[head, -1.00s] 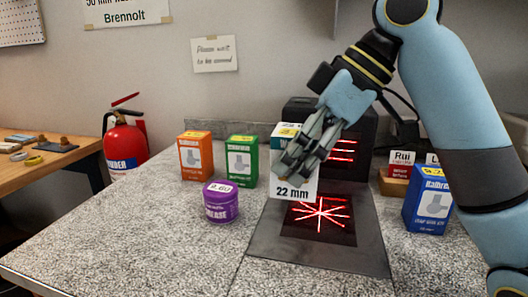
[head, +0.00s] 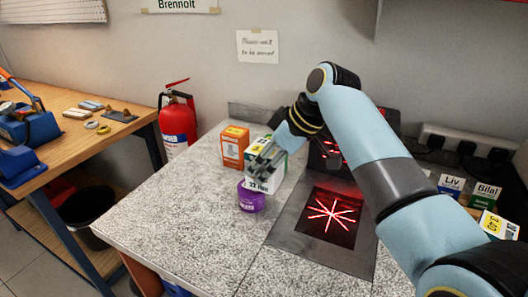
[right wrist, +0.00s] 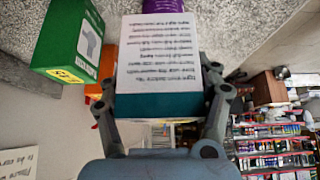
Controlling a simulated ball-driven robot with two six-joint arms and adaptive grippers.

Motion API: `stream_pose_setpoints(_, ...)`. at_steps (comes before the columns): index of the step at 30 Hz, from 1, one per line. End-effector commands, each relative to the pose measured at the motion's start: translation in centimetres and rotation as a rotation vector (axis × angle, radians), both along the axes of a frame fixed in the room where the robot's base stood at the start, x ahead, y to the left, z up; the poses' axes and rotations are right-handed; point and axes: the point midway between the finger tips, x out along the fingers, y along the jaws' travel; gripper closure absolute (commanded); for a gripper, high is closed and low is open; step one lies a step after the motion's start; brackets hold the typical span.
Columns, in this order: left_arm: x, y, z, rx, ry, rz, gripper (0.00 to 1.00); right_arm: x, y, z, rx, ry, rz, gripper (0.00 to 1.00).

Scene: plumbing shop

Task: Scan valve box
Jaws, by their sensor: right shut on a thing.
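My right gripper (head: 264,160) is shut on the valve box (head: 268,182), a white box marked "22" on its lower front. In the head view the fingers cover much of it. It is held up left of the scanner, in front of the green box and close to the purple tub. In the right wrist view the box (right wrist: 160,55) shows a white printed face and a teal band between my fingers (right wrist: 165,108). The scanner has a flat glass plate (head: 328,217) with a red star of beams, and an upright part (head: 327,160) behind, partly hidden by my right arm. My left gripper is out of view.
An orange box (head: 234,147) and a purple tub (head: 250,197) stand on the speckled counter (head: 190,225). The green box (right wrist: 70,35) shows clearly in the right wrist view. The counter's front left is clear.

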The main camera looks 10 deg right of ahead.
Motion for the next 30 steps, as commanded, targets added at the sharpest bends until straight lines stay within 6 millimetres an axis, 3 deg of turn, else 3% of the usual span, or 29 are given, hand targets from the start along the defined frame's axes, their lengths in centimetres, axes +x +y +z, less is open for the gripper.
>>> stream_pose_setpoints(13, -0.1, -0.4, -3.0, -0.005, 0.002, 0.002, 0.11, -2.4, -6.4, -2.9, -0.003, 0.0, -0.001, 0.84)
stream_pose_setpoints(28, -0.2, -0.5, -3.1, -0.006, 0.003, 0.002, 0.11, -7.8, -13.4, -2.9, -0.005, 0.001, 0.0, 0.84)
stream_pose_setpoints(30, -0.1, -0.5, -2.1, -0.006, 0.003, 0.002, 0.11, -8.5, -14.4, -2.5, -0.005, 0.003, -0.001, 0.84)
